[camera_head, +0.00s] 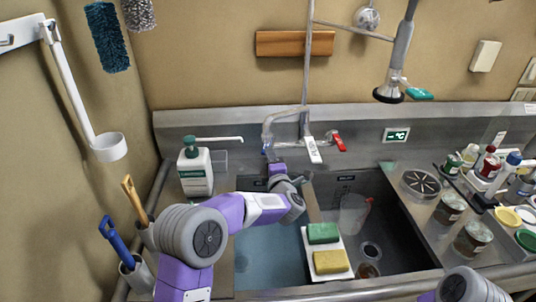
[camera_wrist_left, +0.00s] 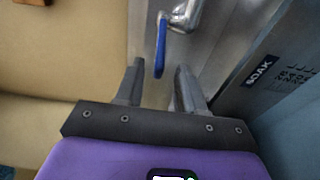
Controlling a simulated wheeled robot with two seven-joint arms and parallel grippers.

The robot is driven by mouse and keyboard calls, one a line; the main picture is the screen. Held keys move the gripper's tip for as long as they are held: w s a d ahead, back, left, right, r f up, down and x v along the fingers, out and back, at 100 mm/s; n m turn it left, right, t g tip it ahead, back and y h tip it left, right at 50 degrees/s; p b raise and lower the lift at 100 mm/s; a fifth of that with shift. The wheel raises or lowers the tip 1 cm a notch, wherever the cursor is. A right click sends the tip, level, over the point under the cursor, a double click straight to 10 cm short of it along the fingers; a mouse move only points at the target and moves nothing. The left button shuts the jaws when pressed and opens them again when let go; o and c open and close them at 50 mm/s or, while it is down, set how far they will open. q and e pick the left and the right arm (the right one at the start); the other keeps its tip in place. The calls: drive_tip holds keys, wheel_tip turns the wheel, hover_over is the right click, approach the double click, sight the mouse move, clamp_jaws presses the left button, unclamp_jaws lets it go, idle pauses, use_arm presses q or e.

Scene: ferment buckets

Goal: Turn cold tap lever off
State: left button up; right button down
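The cold tap lever (camera_wrist_left: 161,46) is blue and hangs from the chrome tap (camera_wrist_left: 186,14) in the left wrist view. In the head view only a small blue bit of the lever (camera_head: 264,150) shows at the left of the tap (camera_head: 284,118). My left gripper (camera_wrist_left: 160,70) is open, with one finger on each side of the lever's lower end and visible gaps to both. In the head view the left gripper (camera_head: 271,158) is at the tap, with its fingers hard to make out. A red lever (camera_head: 339,142) is on the tap's right side. My right gripper is out of view.
A sink with water in its left basin (camera_head: 265,262) lies below my left arm. Green (camera_head: 323,233) and yellow (camera_head: 331,261) sponges lie on the divider. A soap bottle (camera_head: 194,170) stands at left. Jars and bottles crowd the right counter. A spray head (camera_head: 391,88) hangs above.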

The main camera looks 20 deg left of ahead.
sight(264, 154)
use_arm(q)
drive_tip(key=v, duration=0.3)
drive_tip(key=shift+s+d, duration=0.2)
drive_tip(key=shift+s, duration=0.2)
drive_tip(key=shift+o, duration=1.2)
drive_tip(key=m+p, duration=0.1)
drive_tip(key=m, duration=0.1)
drive_tip(key=m+t+h+p, duration=0.1)
drive_tip(key=m+p, duration=0.1)
drive_tip(key=m, duration=0.1)
drive_tip(key=a+r+m+h+p, duration=0.1)
drive_tip(key=m, duration=0.1)
drive_tip(key=shift+w+r+m+t+p, duration=0.15)
drive_tip(key=shift+w+m+t+p, duration=0.25)
drive_tip(key=a+m+h+p, duration=0.1)
drive_tip(key=m, duration=0.4)
drive_tip(key=a+m+h+p, duration=0.1)
drive_tip(key=m+h+p, duration=0.1)
drive_tip(key=m, duration=0.3)
drive_tip(key=a+f+m+h+p, duration=0.1)
drive_tip(key=m+p, duration=0.1)
drive_tip(key=m, duration=0.3)
drive_tip(key=shift+s+h, duration=0.35)
drive_tip(key=shift+h, duration=0.05)
drive_tip(key=shift+w+a+f, duration=0.1)
drive_tip(key=shift+w+a, duration=0.05)
drive_tip(key=shift+w, duration=1.65)
drive_tip(key=shift+w+a, duration=0.1)
drive_tip(key=shift+w, duration=1.7)
